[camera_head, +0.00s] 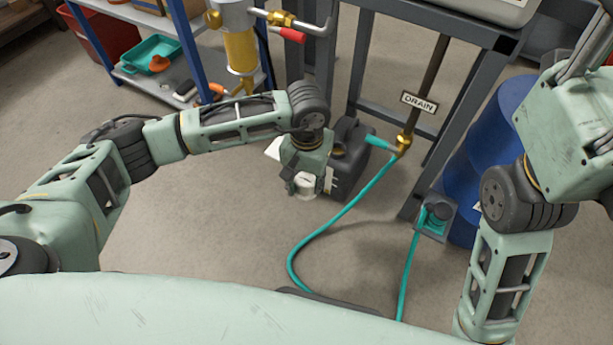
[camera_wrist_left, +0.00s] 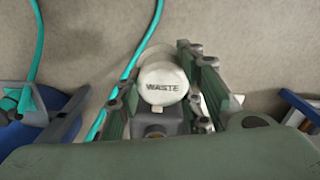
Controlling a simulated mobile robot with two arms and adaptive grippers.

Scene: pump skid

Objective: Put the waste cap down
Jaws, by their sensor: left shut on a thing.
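The waste cap (camera_head: 304,187) is a round white cap, held low over the floor in the head view. Its top with the word WASTE (camera_wrist_left: 163,86) faces the left wrist camera. My left gripper (camera_head: 306,182) is shut on it, with one finger on each side of the cap in the left wrist view. A dark waste can (camera_head: 354,150) stands just behind and right of the gripper, partly hidden by it. My right arm is at the right edge; what shows of its end (camera_head: 590,60) is cut off, so its jaws cannot be made out.
A teal hose (camera_head: 312,246) loops across the floor from the brass drain valve (camera_head: 403,143). A grey holder (camera_head: 436,216) with a hose is on the skid leg. A blue drum (camera_head: 480,155) stands right. A shelf (camera_head: 165,85) stands back left. Floor left of the hose is clear.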

